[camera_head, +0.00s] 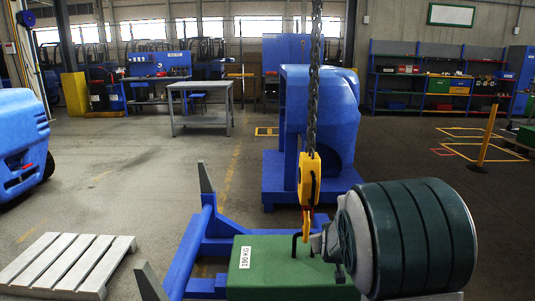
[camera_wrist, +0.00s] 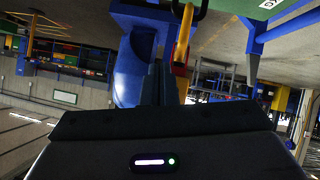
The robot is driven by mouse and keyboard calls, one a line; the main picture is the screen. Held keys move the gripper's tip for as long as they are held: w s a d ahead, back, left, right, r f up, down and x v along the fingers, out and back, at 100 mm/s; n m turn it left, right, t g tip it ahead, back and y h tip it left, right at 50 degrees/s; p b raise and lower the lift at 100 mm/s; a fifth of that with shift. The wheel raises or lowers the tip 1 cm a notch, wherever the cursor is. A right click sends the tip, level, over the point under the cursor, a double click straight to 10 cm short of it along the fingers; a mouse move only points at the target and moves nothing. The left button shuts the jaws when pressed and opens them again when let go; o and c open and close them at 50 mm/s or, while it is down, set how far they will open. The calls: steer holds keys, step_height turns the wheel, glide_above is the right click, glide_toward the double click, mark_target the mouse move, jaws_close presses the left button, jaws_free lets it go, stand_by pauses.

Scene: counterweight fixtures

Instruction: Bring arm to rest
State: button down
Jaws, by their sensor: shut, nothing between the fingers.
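My gripper (camera_wrist: 164,78) shows in the wrist view with its dark fingers together, holding nothing. In the head view my arm's ribbed dark end hides the right part of the green weight (camera_head: 262,270), which is marked 190 KG. The weight's dark handle (camera_head: 294,246) stands on top. A yellow hook (camera_head: 309,180) hangs on a chain right over the handle; whether it passes through the handle I cannot tell. The wrist view shows the hook (camera_wrist: 183,45) beyond my fingers, the handle (camera_wrist: 190,12) and the weight (camera_wrist: 265,10) at the top.
The weight sits by a blue frame (camera_head: 208,222) with upright prongs. A blue machine (camera_head: 325,110) stands behind the hook. A pale pallet (camera_head: 68,262) lies at the lower left. A grey table (camera_head: 200,88), shelves (camera_head: 440,55) and a yellow post (camera_head: 487,140) stand farther back.

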steer(key=s+a+r+g+p, duration=0.1)
steer(key=s+r+g+p, duration=0.2)
steer(key=s, duration=0.8)
steer(key=s+a+r+m+g+y+p, duration=0.1)
steer(key=s+r+g+p, duration=0.1)
steer(key=s+r+p, duration=0.6)
steer(key=s+a+r+m+g+p, duration=0.1)
steer(key=s+r+g+p, duration=0.2)
steer(key=s+r, duration=0.7)
steer(key=s+p, duration=0.2)
steer(key=s, duration=0.3)
steer(key=shift+r+g+y+p, duration=0.15)
steer(key=shift+g+y+p, duration=0.15)
steer(key=shift+y+p, duration=0.1)
